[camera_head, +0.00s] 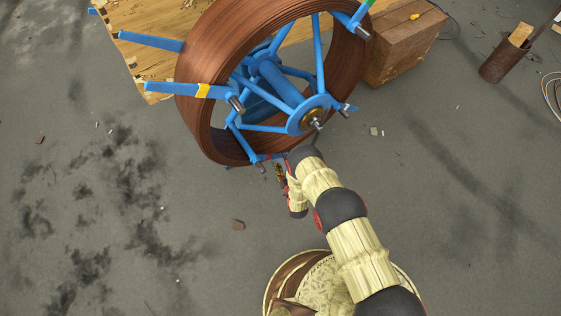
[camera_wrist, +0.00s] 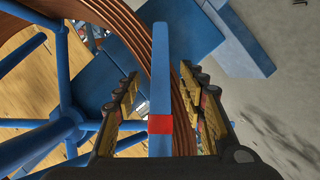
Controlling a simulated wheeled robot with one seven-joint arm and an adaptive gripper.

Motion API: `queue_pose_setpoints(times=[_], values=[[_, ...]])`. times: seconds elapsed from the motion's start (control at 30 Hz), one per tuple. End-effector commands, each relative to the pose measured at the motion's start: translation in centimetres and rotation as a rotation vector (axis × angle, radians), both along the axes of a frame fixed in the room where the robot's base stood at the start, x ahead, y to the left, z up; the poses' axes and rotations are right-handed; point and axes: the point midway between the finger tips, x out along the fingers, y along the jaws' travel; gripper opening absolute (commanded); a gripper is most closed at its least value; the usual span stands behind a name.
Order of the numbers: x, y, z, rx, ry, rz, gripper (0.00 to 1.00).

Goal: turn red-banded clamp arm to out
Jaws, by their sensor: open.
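The red-banded clamp arm (camera_wrist: 161,80) is a blue bar with a red band (camera_wrist: 161,124). In the wrist view it runs up the middle, between the two fingers of my gripper (camera_wrist: 158,84). The fingers are open, one on each side, with a visible gap to the bar; I cannot tell any contact. In the head view my gripper (camera_head: 279,171) is at the lower rim of the copper-brown pipe coil (camera_head: 222,82), by the lower end of the blue spoked frame (camera_head: 268,75). There the clamp arm (camera_head: 270,157) is small and partly hidden by my arm.
Other blue clamp arms stick out to the left, one with a yellow band (camera_head: 203,90); another at the top right has a green band. A wooden board (camera_head: 150,45) lies behind the coil. A brown block (camera_head: 405,50) stands right of it. The grey floor is mostly clear.

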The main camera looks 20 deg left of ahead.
Motion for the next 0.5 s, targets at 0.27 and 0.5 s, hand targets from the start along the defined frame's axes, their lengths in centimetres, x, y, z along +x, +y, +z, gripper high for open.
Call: queue_pose_setpoints(times=[0.27,0.5], values=[[1.8,1.1,-0.6,-0.001,0.001,0.000,0.41],[1.9,1.1,-0.6,0.000,0.002,0.000,0.41]])
